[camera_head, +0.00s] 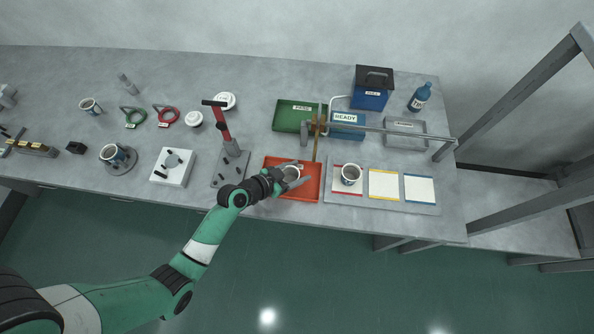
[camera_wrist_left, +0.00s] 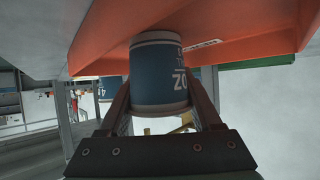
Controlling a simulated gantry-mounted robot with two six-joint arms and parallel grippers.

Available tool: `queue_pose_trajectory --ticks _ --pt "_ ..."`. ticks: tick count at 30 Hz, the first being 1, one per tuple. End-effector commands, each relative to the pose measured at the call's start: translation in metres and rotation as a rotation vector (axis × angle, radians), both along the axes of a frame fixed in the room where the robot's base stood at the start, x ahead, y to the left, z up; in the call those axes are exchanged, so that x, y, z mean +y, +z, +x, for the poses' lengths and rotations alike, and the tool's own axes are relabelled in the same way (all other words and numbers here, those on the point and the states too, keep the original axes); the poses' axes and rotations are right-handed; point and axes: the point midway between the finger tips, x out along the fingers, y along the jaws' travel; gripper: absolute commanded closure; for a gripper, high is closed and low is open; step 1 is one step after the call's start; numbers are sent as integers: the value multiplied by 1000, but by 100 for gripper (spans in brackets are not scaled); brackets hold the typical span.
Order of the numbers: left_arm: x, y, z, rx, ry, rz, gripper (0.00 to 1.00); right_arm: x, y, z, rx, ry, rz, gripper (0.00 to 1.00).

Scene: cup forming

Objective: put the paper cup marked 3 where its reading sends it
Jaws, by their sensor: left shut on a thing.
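My left gripper (camera_head: 293,178) is shut on a paper cup (camera_head: 291,171) at the orange-red tray (camera_head: 273,196). In the left wrist view the held cup (camera_wrist_left: 158,78) is blue with a pale band and partly hidden white lettering. The fingers grip its sides, and the orange tray (camera_wrist_left: 240,28) is right beside it. I cannot tell whether the cup rests on the tray floor. Another cup (camera_head: 351,176) stands on the red-edged card, and one (camera_head: 114,153) stands on a round grey base at the left. I cannot read a 3 on any cup. My right gripper is not in view.
A green tray (camera_head: 290,115), a blue READY tray (camera_head: 347,131) and a grey tray (camera_head: 405,139) stand behind, with a metal bar across. Yellow (camera_head: 384,184) and blue (camera_head: 419,188) edged cards lie bare. A red-handled press (camera_head: 226,135) stands left of my gripper.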

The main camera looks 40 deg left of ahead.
Motion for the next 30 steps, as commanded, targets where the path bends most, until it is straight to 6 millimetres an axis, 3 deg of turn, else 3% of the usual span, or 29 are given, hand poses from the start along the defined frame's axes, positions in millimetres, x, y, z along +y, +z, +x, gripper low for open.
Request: queue_pose_trajectory --ticks 3,14,30 --pt "0 -1 0 0 0 0 22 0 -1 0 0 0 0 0" --pt "0 5 -2 1 0 0 22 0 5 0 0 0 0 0" --pt "13 56 -98 1 4 0 22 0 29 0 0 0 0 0"
